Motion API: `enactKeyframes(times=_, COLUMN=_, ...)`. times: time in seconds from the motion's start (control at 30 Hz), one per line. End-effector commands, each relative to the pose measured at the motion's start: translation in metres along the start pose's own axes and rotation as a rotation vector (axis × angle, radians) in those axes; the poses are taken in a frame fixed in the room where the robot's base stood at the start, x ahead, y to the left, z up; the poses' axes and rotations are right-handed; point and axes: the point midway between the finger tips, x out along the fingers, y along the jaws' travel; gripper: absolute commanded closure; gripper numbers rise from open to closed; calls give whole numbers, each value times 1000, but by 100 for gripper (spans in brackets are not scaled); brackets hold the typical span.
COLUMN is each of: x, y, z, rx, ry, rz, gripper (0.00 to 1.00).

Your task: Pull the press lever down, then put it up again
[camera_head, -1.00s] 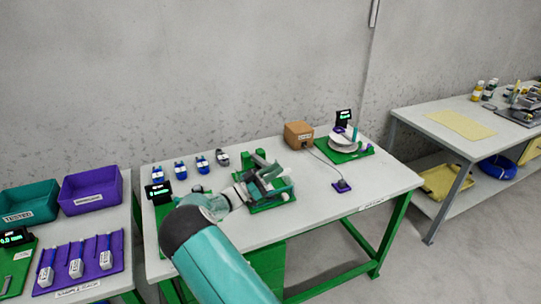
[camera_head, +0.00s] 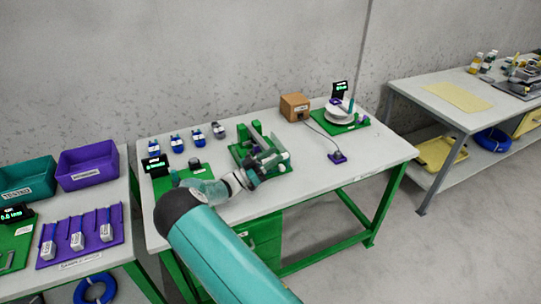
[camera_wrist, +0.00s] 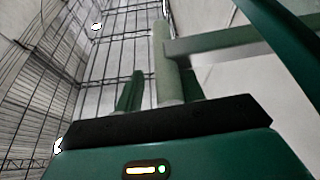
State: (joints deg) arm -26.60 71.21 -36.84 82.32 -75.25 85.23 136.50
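In the wrist view, a grey-green upright cylinder (camera_wrist: 168,70), which looks like the lever handle, stands between my two green fingers (camera_wrist: 160,92). A gap shows on its left; contact on the right is unclear. A bar runs right from the cylinder.
A brown box (camera_head: 294,106) and a round white turntable-like device (camera_head: 340,112) are on the right. A cable leads to a purple block (camera_head: 337,157). The table's front right (camera_head: 325,180) is clear.

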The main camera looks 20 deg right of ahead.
Motion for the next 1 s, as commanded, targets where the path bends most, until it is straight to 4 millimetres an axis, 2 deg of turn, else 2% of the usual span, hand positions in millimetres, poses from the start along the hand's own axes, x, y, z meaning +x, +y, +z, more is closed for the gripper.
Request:
enactKeyframes(times=0.37, x=2, y=-1, z=-1, rx=3, ry=0, rz=-1, gripper=59)
enactKeyframes(times=0.53, x=4, y=0, z=-9, rx=5, ry=0, rz=-2, gripper=59)
enactKeyframes(times=0.7, x=16, y=6, z=-34, rx=7, ry=1, rz=4, gripper=59)
enactKeyframes(times=1.0, x=22, y=55, z=-81, rx=6, ry=-2, rz=2, gripper=59)
